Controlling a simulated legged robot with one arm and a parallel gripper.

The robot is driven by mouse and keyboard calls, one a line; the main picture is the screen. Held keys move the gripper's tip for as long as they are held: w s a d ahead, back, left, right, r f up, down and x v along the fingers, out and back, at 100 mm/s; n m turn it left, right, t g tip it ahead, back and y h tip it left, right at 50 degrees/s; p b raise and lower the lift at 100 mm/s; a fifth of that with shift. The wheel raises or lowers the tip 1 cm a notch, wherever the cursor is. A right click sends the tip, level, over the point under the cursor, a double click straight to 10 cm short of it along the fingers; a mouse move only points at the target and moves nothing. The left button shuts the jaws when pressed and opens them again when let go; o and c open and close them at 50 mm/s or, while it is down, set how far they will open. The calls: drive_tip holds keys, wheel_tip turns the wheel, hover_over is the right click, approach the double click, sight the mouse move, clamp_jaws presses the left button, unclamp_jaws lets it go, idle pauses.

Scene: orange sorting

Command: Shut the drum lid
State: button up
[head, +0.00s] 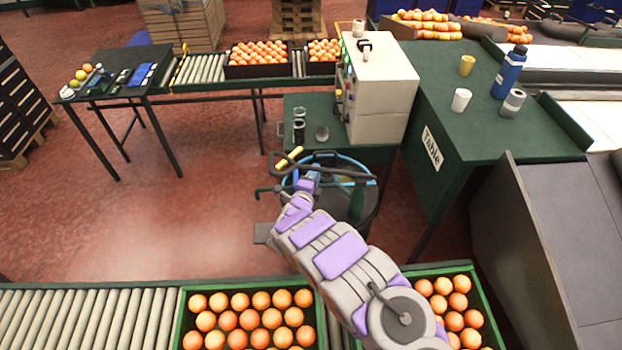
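The dark drum (368,208) stands on the floor in the middle of the head view, beside the green table. A blue rim (352,160) shows around its top, and its inside is partly visible. Dark curved bars (318,154) and a yellow piece (288,158) stand at the rim; whether they belong to the lid I cannot tell. The lid's plate is not clearly seen. My gripper (306,182) is over the near left side of the drum's top, close to the bars. My own arm hides the drum's lower front. The fingers are too small and overlapped to read.
A grey control box (380,90) stands just behind the drum. The green table (440,100) is to the right, with cups and a blue bottle (508,75). Crates of oranges (250,282) lie on the near conveyor. Open red floor lies left.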

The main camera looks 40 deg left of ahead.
drive_tip(key=shift+v, duration=1.35)
drive_tip(key=shift+f, duration=0.1)
